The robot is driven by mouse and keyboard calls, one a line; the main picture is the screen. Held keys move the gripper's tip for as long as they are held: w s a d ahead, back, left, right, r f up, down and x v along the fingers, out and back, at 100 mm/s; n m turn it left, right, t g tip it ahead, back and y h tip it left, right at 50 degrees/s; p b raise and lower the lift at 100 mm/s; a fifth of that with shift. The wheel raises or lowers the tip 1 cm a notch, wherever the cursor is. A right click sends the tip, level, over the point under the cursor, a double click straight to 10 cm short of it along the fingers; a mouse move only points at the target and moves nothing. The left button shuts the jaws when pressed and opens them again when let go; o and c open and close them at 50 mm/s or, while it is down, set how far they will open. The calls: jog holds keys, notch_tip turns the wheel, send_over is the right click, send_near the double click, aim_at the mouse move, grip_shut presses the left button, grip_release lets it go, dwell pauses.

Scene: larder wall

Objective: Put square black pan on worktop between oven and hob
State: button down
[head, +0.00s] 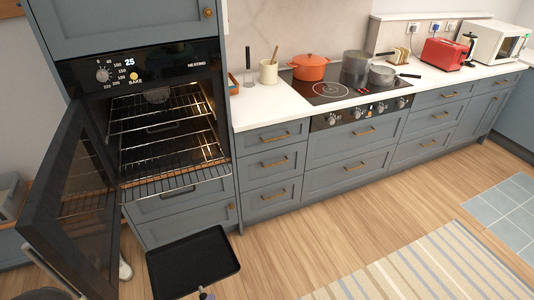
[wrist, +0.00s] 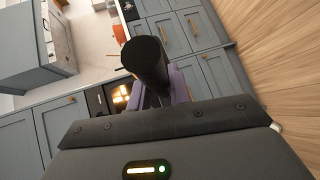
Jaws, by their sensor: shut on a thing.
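The square black pan (head: 193,262) is held flat and low in front of the oven in the head view. My gripper (head: 206,294) shows only as a small purplish part at the pan's near edge. In the wrist view, my gripper's purple fingers (wrist: 165,88) are shut on a dark part (wrist: 146,58), apparently the pan's, seen nearly end-on. The oven (head: 150,120) stands left with its door open and wire racks showing. The black hob (head: 335,88) is set in the white worktop. The worktop between them (head: 262,105) has a bare front strip.
At the back of that strip stand a cream crock (head: 268,72) and a dark upright utensil (head: 248,78). An orange pot (head: 309,67) and grey pans (head: 356,66) stand on the hob. The open oven door (head: 70,195) juts out at left.

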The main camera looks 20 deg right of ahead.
jog(key=shift+s, duration=0.2)
jog(key=shift+w+d, duration=0.1)
jog(key=shift+d, duration=0.05)
jog(key=n+t+y, duration=0.2)
send_near(229, 251)
jog(key=w+d+n+y, duration=0.1)
jog(key=w, duration=0.1)
jog(key=w+d+n+t+y, duration=0.1)
jog(key=w, duration=0.1)
jog(key=w+d, duration=0.1)
jog(key=w, duration=0.1)
jog(key=shift+w+f+n+t+y, duration=0.15)
jog(key=shift+f+n+t+y, duration=0.15)
jog(key=shift+f+n+y, duration=0.1)
jog(key=w+d+f+n+y, duration=0.2)
jog(key=w+d+y, duration=0.1)
jog(key=shift+f+n+t, duration=0.25)
jog(key=shift+n+t, duration=0.05)
jog(key=shift+t, duration=0.1)
jog(key=d+f+n+y, duration=0.1)
jog(key=d+f, duration=0.1)
jog(key=w+d+f+n+y, duration=0.1)
jog(key=d+f+y, duration=0.1)
jog(key=shift+f, duration=0.1)
